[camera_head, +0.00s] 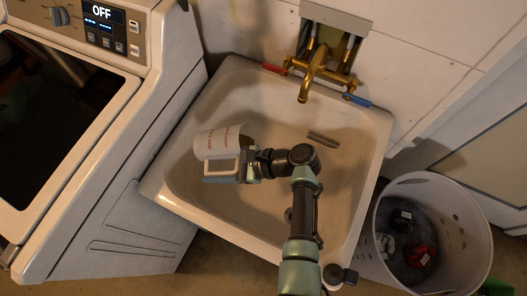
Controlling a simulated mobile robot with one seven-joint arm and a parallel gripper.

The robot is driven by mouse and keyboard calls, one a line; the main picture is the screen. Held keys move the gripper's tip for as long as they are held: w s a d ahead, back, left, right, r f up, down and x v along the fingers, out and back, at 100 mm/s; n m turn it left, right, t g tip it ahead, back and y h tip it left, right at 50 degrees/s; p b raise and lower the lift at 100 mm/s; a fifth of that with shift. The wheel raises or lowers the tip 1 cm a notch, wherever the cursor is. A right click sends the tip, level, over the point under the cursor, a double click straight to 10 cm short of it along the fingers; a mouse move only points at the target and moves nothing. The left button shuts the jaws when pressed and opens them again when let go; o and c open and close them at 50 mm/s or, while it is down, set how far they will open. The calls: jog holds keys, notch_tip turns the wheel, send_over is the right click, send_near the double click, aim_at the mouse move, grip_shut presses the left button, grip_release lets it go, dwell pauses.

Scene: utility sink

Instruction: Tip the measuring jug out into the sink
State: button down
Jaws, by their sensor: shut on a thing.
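The measuring jug (221,142) is a pale, whitish vessel with red markings and a light handle. It is over the left part of the sink, and it looks tilted, though its mouth and contents cannot be made out. My gripper (243,165) is shut on the jug by its handle side, with the fingers partly hidden.
A brass tap (313,70) with red and blue levers stands at the sink's back. A slotted grey piece (323,139) lies at the basin's right. A washing machine (137,190) stands left. A perforated laundry basket (462,215) stands right.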

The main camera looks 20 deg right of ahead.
jog(key=shift+r+y, duration=0.45)
jog(key=shift+y, duration=0.05)
dwell(0.3)
jog(key=shift+s+d+r+t+y+b, duration=0.35)
jog(key=shift+d+r+t+y+b, duration=0.3)
jog(key=shift+d+y+b, duration=0.15)
dwell(0.8)
jog(key=shift+s+d+r+t+y+b, duration=0.15)
jog(key=shift+d+r+t+y+b, duration=0.15)
jog(key=shift+r+y+b, duration=0.25)
jog(key=shift+s+d+r+t+y+b, duration=0.15)
jog(key=shift+r+t+y+b, duration=0.2)
jog(key=shift+y, duration=0.3)
dwell(1.1)
